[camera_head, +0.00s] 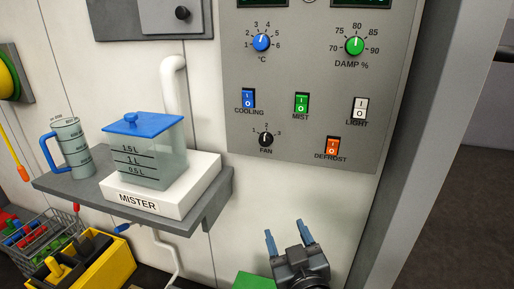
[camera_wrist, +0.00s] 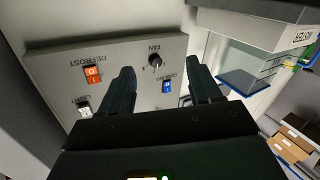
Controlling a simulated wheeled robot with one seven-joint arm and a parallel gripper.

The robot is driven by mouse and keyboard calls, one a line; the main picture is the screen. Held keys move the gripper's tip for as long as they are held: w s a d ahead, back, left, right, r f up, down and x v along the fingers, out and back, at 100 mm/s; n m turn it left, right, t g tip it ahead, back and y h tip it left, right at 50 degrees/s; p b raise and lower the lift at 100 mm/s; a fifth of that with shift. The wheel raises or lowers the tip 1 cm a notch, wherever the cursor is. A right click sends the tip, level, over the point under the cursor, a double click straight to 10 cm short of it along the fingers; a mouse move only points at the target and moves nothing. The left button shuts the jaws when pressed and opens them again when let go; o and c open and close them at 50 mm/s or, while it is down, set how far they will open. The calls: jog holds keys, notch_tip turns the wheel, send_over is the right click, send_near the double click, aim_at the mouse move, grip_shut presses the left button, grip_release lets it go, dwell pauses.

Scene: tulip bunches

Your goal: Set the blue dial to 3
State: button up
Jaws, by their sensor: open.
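The blue dial (camera_head: 261,42) sits at the upper left of the grey control panel (camera_head: 310,150), inside a scale marked 1 to 6 with °C below it. Its white pointer mark is roughly upward, near 3 and 4; the exact setting is too small to tell. My gripper (camera_head: 287,235) is open and empty, below the panel and well below the dial in the head view. In the wrist view, my gripper (camera_wrist: 160,72) has its two fingers apart in front of the panel (camera_wrist: 130,50), which appears upside down. The blue dial cannot be made out there.
The panel also bears a green DAMP dial (camera_head: 354,46), a black FAN knob (camera_head: 266,139), and COOLING (camera_head: 248,98), MIST (camera_head: 301,104), LIGHT (camera_head: 360,109) and DEFROST (camera_head: 333,146) switches. A shelf at left holds the mister (camera_head: 145,165) and a jug (camera_head: 72,148).

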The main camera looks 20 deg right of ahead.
jog(key=w+r+m+h+b, duration=0.1)
jog(key=w+r+h, duration=0.1)
jog(key=w+r, duration=0.4)
jog(key=m+h+b, duration=0.3)
jog(key=m+h, duration=0.7)
send_near(260, 43)
jog(key=shift+p+x, duration=0.5)
jog(key=shift+x, duration=3.55)
jog(key=shift+c, duration=0.4)
jog(key=c, duration=1)
jog(key=shift+o, duration=0.2)
jog(key=shift+y, duration=0.4)
jog(key=shift+n, duration=0.5)
